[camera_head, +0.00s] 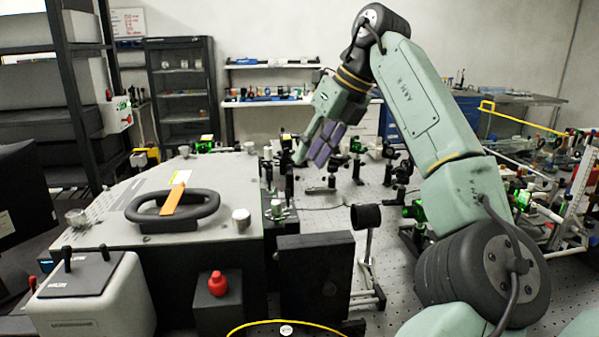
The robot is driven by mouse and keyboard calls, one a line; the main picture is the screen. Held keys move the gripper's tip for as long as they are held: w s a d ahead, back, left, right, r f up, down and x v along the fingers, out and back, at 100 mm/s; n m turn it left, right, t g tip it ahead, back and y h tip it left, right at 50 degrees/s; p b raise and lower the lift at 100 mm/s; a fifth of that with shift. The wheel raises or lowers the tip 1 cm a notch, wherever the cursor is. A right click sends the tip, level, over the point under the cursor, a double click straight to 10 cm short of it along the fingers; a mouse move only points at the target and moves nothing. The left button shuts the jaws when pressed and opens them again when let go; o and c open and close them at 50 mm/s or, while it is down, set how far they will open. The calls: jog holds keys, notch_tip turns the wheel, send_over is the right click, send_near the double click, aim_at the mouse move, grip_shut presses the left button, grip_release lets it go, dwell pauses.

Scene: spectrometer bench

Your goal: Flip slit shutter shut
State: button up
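The spectrometer is a large grey-topped box (110,215) at left. A black oval handle (205,208) lies on its lid, with an orange strip (173,198) across it. A dark square plate (315,278) stands at the box's front right. I cannot tell which part is the slit shutter. My gripper (316,158) points down above the optics table behind the box's right side, apart from these parts. Its purple-grey pads look close together, but I cannot tell whether they are open. I see nothing held.
Several black optic posts and mounts (400,170) stand around my gripper on the perforated table (338,220). A red knob (217,283) on a dark block and a pale grey instrument (92,295) stand in front. Tubing and a frame (570,210) crowd the right.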

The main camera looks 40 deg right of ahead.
jog(key=v, duration=0.3)
dwell(0.6)
